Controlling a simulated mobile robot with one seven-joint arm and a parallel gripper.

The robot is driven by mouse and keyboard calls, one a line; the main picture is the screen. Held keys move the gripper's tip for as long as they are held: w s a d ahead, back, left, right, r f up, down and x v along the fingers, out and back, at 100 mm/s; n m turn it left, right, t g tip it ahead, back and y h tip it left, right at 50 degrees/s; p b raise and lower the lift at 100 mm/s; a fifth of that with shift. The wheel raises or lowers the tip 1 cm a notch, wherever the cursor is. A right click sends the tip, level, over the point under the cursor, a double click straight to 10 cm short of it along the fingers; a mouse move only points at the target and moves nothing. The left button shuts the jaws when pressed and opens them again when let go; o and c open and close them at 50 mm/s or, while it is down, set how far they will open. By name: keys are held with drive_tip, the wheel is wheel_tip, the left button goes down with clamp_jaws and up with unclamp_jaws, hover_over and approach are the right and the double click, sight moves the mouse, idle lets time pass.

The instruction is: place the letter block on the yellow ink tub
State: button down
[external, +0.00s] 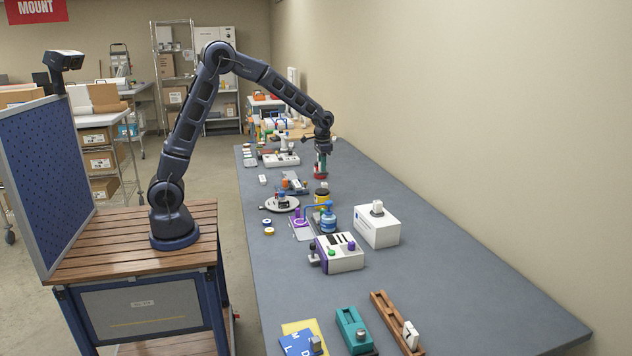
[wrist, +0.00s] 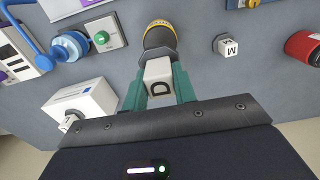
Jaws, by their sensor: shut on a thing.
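My gripper (wrist: 158,86) has teal fingers shut on a white letter block (wrist: 158,72) marked D. In the wrist view, the yellow ink tub (wrist: 160,36), dark with a yellow rim, lies just beyond the block, which covers part of it. In the external view, my gripper (external: 322,163) hangs above the bench, higher in the picture than the yellow ink tub (external: 322,198). The block is too small to make out there. I cannot tell the height of the block over the tub.
Another white block (wrist: 228,46), marked M, and a red tub (wrist: 303,47) stand to the right in the wrist view. A white box (wrist: 82,105) and a blue bottle (wrist: 69,47) are to the left. The near bench (external: 480,290) has clear room at the right.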

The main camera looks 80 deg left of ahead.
drive_tip(key=shift+f, duration=4)
drive_tip(key=shift+f, duration=0.1)
drive_tip(key=c, duration=1.1)
unclamp_jaws()
wheel_tip(320, 180, up, 12)
drive_tip(key=shift+s+r, duration=0.1)
drive_tip(key=shift+r, duration=0.05)
drive_tip(key=s+d+r+t, duration=0.1)
drive_tip(key=s+d+r, duration=0.2)
drive_tip(key=s+r, duration=0.55)
drive_tip(key=s+d+r+t, duration=0.1)
drive_tip(key=s+d+r, duration=0.35)
drive_tip(key=s, duration=0.65)
drive_tip(key=s+d+t, duration=0.1)
drive_tip(key=s, duration=0.6)
drive_tip(key=s+d, duration=0.1)
drive_tip(key=s, duration=0.7)
drive_tip(key=s+d+f+t, duration=0.1)
drive_tip(key=s, duration=0.6)
drive_tip(key=shift+s+d+t, duration=0.2)
drive_tip(key=shift+d+t, duration=0.05)
drive_tip(key=shift+t, duration=0.05)
